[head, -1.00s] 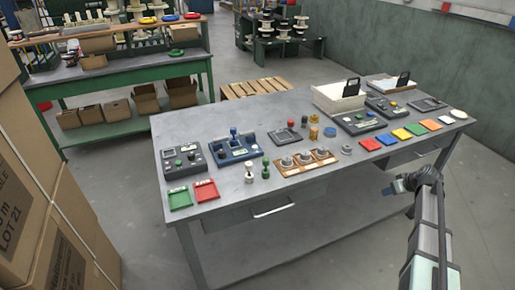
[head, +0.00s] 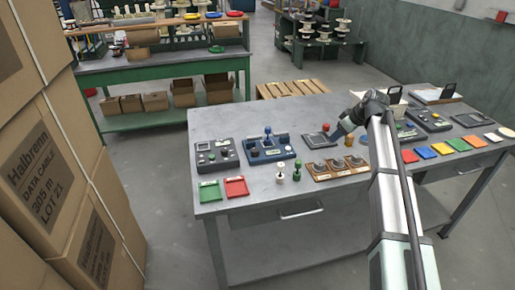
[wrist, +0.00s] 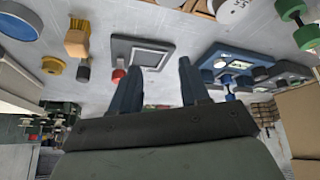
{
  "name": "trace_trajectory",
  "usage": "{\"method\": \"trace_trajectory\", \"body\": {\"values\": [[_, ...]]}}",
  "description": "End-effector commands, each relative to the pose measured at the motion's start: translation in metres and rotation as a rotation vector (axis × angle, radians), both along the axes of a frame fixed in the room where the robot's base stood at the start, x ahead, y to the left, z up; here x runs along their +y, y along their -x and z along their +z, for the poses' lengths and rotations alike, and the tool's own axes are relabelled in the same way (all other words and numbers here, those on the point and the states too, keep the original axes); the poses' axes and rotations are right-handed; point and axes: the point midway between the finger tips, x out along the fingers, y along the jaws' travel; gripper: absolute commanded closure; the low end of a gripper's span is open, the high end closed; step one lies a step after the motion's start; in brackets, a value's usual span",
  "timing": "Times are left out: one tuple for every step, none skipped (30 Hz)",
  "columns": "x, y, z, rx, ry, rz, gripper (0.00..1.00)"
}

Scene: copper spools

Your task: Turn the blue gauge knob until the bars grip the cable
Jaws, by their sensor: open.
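The blue gauge (head: 283,153) stands on the bench left of centre, with an upright blue part (head: 268,133) and a dark round knob (head: 254,152) on it. In the wrist view the blue gauge (wrist: 262,72) is at the right, with its blue part (wrist: 229,85) toward the camera. I cannot tell which of these turns, and bars and cable are too small to make out. My gripper (head: 340,131) is over the bench, right of the gauge and apart from it. In the wrist view my gripper (wrist: 158,85) has two spread fingers with nothing between them.
A dark framed tray (head: 317,139) lies between the gauge and my gripper. A grey control box (head: 216,155) stands left of the gauge. Green and white spools (head: 296,171) and a wooden holder (head: 338,167) are in front. Bare bench top shows near the front edge.

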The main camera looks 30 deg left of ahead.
Motion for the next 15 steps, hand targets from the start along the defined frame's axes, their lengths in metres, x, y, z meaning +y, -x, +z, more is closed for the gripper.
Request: {"method": "trace_trajectory", "body": {"values": [[0.026,0.013,0.008,0.006,0.010,0.036,0.55],[0.040,0.021,0.011,0.010,0.016,0.055,0.55],[0.057,0.031,0.016,0.015,0.025,0.080,0.55],[0.069,0.039,0.019,0.020,0.031,0.097,0.55],[0.082,0.047,0.023,0.023,0.036,0.116,0.55],[0.098,0.059,0.028,0.029,0.044,0.139,0.55],[0.110,0.067,0.032,0.032,0.051,0.156,0.55],[0.121,0.076,0.035,0.036,0.058,0.173,0.55],[0.135,0.087,0.040,0.041,0.067,0.195,0.55],[0.145,0.095,0.043,0.043,0.072,0.211,0.55],[0.155,0.103,0.046,0.046,0.078,0.225,0.55],[0.166,0.113,0.050,0.050,0.085,0.243,0.55],[0.173,0.120,0.053,0.051,0.090,0.255,0.55],[0.180,0.127,0.055,0.053,0.095,0.266,0.55],[0.188,0.134,0.058,0.056,0.102,0.278,0.55]]}}
